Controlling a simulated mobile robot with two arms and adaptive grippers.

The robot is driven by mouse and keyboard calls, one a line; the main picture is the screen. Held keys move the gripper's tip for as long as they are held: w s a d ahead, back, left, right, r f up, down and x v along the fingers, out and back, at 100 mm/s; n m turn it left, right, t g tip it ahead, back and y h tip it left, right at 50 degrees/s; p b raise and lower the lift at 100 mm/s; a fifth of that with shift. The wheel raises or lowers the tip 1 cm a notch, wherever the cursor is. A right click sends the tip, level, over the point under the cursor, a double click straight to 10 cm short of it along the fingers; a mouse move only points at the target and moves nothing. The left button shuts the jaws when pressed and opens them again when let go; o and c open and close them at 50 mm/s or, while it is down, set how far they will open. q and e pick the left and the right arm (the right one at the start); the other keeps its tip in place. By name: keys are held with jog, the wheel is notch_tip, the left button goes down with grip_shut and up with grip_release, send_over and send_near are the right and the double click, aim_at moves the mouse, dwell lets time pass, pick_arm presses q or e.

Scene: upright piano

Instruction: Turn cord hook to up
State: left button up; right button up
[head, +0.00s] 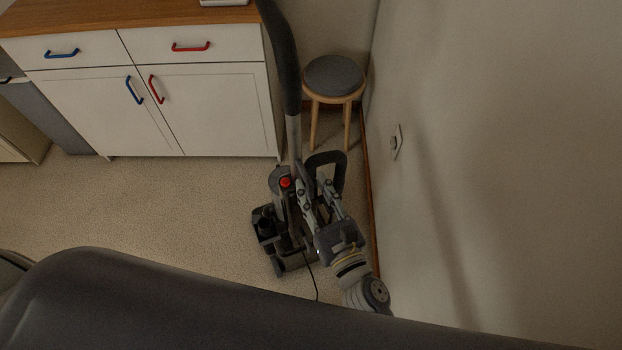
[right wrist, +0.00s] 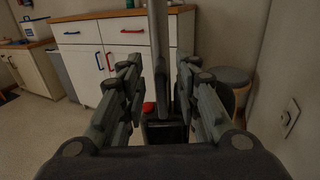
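An upright vacuum cleaner (head: 280,183) with a red button and a tall dark handle stands on the carpet. In the right wrist view its pole (right wrist: 159,45) rises between my fingers, with the red button (right wrist: 149,108) lower down. A dark loop (head: 340,163) shows beside the body in the head view. I cannot clearly make out the cord hook; my fingers may hide it. My right gripper (head: 312,187) is close to the vacuum. In the wrist view its fingers (right wrist: 161,68) are apart, with nothing visibly clamped. My left gripper is out of view.
A wall (head: 500,150) with a small plate (head: 396,142) is close on the right. A round stool (head: 334,76) stands behind the vacuum. A white cabinet (head: 95,103) with blue and red handles is at the back. Carpet (head: 150,205) on the left is clear.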

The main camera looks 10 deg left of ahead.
jog(key=shift+x, duration=0.95)
grip_shut()
